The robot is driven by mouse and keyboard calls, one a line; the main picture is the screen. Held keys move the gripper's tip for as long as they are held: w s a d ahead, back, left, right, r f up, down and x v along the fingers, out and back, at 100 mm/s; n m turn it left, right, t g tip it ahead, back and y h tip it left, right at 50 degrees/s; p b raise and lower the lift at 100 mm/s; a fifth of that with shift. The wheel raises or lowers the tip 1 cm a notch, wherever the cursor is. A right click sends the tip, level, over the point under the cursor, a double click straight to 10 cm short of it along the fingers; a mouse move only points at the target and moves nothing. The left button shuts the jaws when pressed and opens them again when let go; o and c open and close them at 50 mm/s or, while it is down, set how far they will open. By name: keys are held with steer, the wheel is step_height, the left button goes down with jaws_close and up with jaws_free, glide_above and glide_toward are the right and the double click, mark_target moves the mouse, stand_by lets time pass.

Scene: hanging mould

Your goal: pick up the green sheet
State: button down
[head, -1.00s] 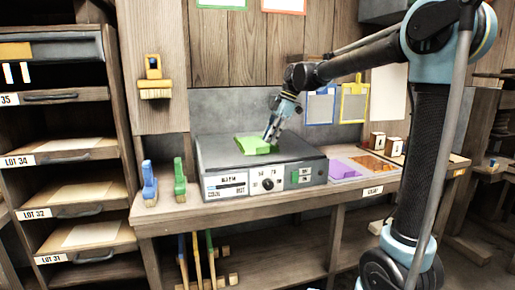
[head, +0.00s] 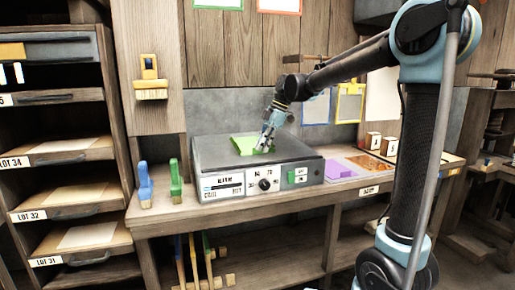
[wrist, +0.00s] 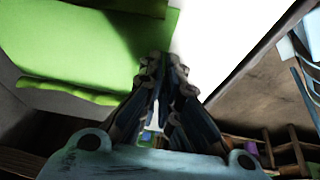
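The green sheet (head: 243,142) rests on the dark top of the grey box (head: 207,153) on the bench, and it looks slightly bent. In the wrist view the sheet (wrist: 75,45) fills the upper left, with a rolled or drooping lower edge and a dark shadow across it. My gripper (head: 264,147) is at the sheet's right edge, reaching down from the right. In the wrist view the fingertips (wrist: 163,68) are close together at the sheet's near corner and look shut on it. The fingers hide the exact contact.
Green and blue brushes (head: 175,180) stand left of the box. A purple sheet (head: 340,171) and small wooden blocks (head: 373,141) are to the right. Clipboards (head: 350,103) hang on the wall behind. Shelves (head: 65,190) stand at the left.

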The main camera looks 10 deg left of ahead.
steer(key=shift+r, duration=0.15)
step_height(320, 180, up, 10)
stand_by(0.4)
